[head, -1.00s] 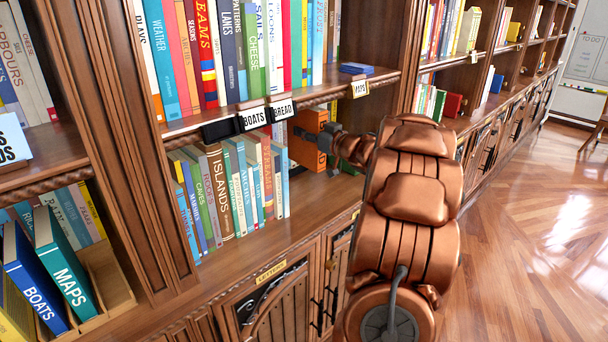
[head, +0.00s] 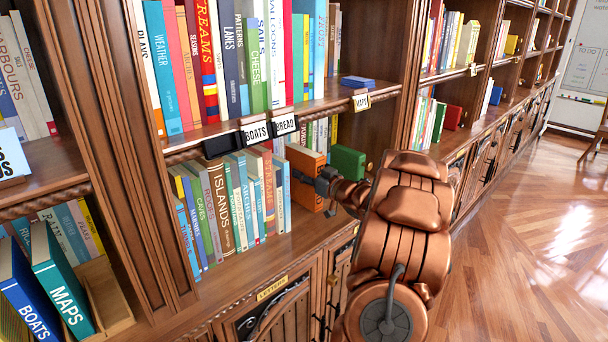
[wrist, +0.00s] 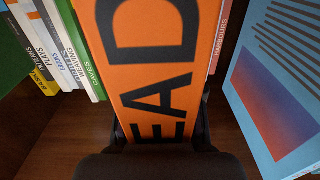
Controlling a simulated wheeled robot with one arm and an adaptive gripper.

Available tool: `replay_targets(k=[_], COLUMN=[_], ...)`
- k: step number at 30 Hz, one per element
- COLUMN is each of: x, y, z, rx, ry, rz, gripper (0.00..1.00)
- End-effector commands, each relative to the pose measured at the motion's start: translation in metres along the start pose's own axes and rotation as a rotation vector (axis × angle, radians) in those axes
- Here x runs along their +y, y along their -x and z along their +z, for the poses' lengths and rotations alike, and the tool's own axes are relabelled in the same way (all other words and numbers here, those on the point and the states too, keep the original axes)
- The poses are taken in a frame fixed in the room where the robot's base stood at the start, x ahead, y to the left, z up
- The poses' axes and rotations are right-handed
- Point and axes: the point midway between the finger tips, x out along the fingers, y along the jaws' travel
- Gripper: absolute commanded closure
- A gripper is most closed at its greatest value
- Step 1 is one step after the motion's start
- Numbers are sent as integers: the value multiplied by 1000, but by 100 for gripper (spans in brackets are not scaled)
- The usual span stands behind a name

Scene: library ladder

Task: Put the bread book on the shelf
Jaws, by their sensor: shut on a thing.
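The bread book (head: 304,178) is orange, with large black letters "EAD" on its spine in the wrist view (wrist: 150,60). My gripper (head: 326,182) is shut on it, and the dark fingers show at both sides of its lower end in the wrist view (wrist: 160,140). In the head view the book is upright at the lower shelf (head: 270,255), just right of the row of books. I cannot tell whether its foot touches the board. The BREAD label (head: 285,125) hangs on the shelf edge above, beside the BOATS label (head: 255,133).
A row of books (head: 235,195) stands left of the bread book. A green book (head: 347,163) is to its right. In the wrist view a blue book (wrist: 275,90) stands close on the right. A MAPS label (head: 361,102) is on the upper shelf edge.

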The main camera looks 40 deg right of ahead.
Motion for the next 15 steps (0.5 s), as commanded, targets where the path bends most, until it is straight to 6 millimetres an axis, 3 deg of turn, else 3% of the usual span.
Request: replay_targets(k=[12,13,15], x=[-1,-1,-1], y=[-1,-1,-1], z=[5,5,5], rx=[3,3,2], ry=[2,2,3], rz=[-1,-2,-2], gripper=[100,61,54])
